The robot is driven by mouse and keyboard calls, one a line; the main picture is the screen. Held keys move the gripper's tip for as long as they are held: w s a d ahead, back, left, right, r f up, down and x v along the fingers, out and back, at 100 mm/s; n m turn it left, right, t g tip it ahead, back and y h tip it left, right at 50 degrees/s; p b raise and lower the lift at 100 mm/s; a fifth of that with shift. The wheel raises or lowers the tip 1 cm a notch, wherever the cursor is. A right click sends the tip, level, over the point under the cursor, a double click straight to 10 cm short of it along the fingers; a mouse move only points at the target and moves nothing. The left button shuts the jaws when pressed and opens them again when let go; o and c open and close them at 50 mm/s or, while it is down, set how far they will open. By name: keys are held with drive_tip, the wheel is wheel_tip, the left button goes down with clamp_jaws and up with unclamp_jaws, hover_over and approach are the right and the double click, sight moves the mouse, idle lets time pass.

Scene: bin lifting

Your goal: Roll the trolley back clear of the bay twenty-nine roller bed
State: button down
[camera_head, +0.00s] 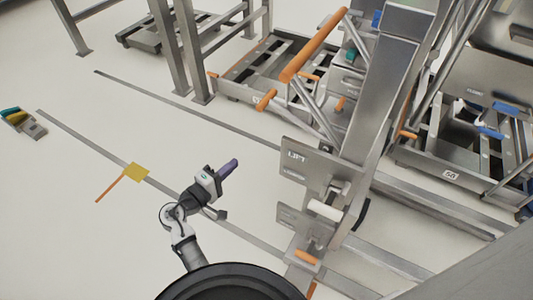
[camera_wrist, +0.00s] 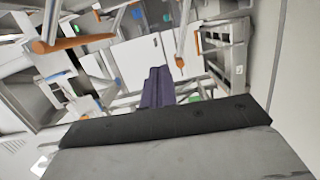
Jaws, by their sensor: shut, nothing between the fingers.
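My gripper (camera_head: 229,167) has purple fingers that are closed together and empty. It is over open floor in the head view, apart from everything. Its fingers (camera_wrist: 157,88) also show closed in the wrist view. A grey trolley with a long orange handle bar (camera_head: 315,45) stands up and right of my gripper. Its slatted base (camera_head: 240,90) is low to the floor, beside metal legs. Another low trolley with blue parts, labelled 50 (camera_head: 451,175), stands at the right. I cannot read a bay twenty-nine label, and cannot tell which trolley or roller bed is meant.
A grey post with plates (camera_head: 385,95) stands between my gripper and the right trolley. Dark floor lines (camera_head: 90,145) run diagonally. Small coloured items (camera_head: 18,120) lie far left.

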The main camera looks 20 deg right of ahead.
drive_tip(key=d+g+p, duration=0.1)
drive_tip(key=d+p, duration=0.3)
drive_tip(key=d, duration=0.9)
drive_tip(key=shift+f+h, duration=0.3)
drive_tip(key=shift+h, duration=0.1)
